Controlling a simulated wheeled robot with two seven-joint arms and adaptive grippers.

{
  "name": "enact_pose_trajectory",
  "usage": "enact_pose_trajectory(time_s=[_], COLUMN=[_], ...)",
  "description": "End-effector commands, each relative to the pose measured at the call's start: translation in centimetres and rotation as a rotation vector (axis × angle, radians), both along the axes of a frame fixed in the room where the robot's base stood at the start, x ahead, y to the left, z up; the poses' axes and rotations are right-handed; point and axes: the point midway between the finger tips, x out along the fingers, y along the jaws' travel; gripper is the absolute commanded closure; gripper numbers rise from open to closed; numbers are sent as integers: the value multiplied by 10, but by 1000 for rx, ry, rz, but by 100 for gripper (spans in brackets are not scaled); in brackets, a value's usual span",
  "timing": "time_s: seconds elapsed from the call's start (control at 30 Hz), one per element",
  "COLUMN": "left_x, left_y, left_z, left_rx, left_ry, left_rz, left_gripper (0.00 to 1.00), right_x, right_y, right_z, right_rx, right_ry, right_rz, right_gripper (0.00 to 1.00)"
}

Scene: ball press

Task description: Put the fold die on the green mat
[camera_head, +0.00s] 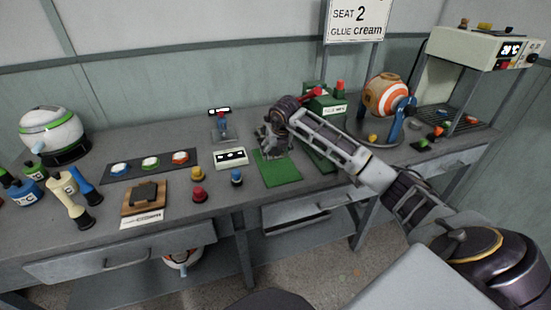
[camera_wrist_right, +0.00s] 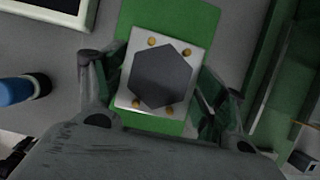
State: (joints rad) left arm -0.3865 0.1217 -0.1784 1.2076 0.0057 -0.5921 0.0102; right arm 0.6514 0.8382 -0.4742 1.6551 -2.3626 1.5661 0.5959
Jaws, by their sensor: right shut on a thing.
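My right gripper (camera_head: 268,140) is over the back part of the green mat (camera_head: 280,174) in the head view. In the right wrist view its fingers (camera_wrist_right: 165,95) are on both sides of a pale square plate with a dark hexagon and several brass pins, likely the fold die (camera_wrist_right: 163,78), and it is shut on it. The green mat (camera_wrist_right: 170,14) shows behind the die in that view. Whether the die touches the mat or is just above it, I cannot tell. In the head view the die is hidden by the gripper. My left gripper is not in view.
A green press (camera_head: 322,105) stands close on the right, near an orange-striped ball (camera_head: 385,95). The front part of the mat is clear.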

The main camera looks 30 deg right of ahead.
Motion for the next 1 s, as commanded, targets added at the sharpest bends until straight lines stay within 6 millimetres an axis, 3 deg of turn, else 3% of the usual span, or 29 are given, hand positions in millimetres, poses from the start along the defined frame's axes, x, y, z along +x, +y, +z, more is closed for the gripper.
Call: enact_pose_trajectory(time_s=[0.3, 0.53, 0.87, 0.9, 1.0], left_x=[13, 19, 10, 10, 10], left_y=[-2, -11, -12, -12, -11], left_z=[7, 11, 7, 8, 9], left_rx=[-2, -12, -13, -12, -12], left_ry=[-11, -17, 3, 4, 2], left_rz=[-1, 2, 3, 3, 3], left_gripper=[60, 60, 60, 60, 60], right_x=[0, 0, 0, 0, 0], right_y=[0, 0, 0, 0, 0], right_z=[-31, -33, -36, -36, -36], right_rx=[0, 0, 0, -1, 0], right_ry=[1, 0, -1, 1, 1], right_rz=[0, 0, 0, 0, 0], right_gripper=[60, 60, 60, 28, 15])
